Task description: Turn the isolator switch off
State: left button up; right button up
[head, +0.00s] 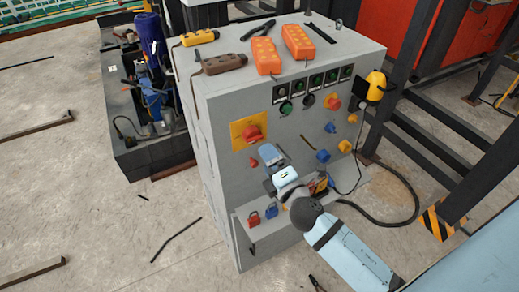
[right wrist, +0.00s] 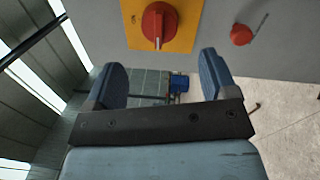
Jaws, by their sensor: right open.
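The isolator switch is a red rotary knob (head: 252,133) on a yellow plate (head: 237,134), on the front of the grey cabinet. In the right wrist view the knob (right wrist: 158,27) is at the top, with its grip bar upright in that picture and a pale mark on it. My right gripper (head: 266,170) is below and to the right of the knob in the head view, apart from it. Its two blue fingers (right wrist: 163,72) are spread with nothing between them. My left gripper is not in view.
A smaller red knob (right wrist: 241,35) is beside the plate. Blue and yellow connectors (head: 323,156) stick out on the right. A red padlock (head: 253,219) and a blue padlock (head: 271,211) are at the lower shelf. Orange pendants (head: 298,42) and pliers (head: 258,29) lie on top.

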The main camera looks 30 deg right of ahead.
jog(key=s+b, duration=0.1)
jog(key=s, duration=0.4)
jog(key=shift+s+f, duration=0.15)
jog(key=shift+s, duration=0.15)
jog(key=shift+f, duration=0.1)
jog(key=s+a+f+m+g+y+p, duration=0.1)
jog(key=s+a+f+m+g, duration=0.1)
jog(key=f+m, duration=0.3)
jog(key=s+a+f+m+g+y+p, duration=0.1)
jog(key=s+a+f+m+g, duration=0.1)
jog(key=s+f+m, duration=0.3)
jog(key=s+a+f+m+g+y+p, duration=0.1)
jog(key=s+a+f+m+g, duration=0.1)
jog(key=s+f+m+g, duration=0.2)
notch_tip(320, 180, down, 5)
jog(key=m, duration=0.3)
jog(key=shift+s+a, duration=0.2)
jog(key=shift+a, duration=0.15)
jog(key=shift+r, duration=0.1)
dwell(0.6)
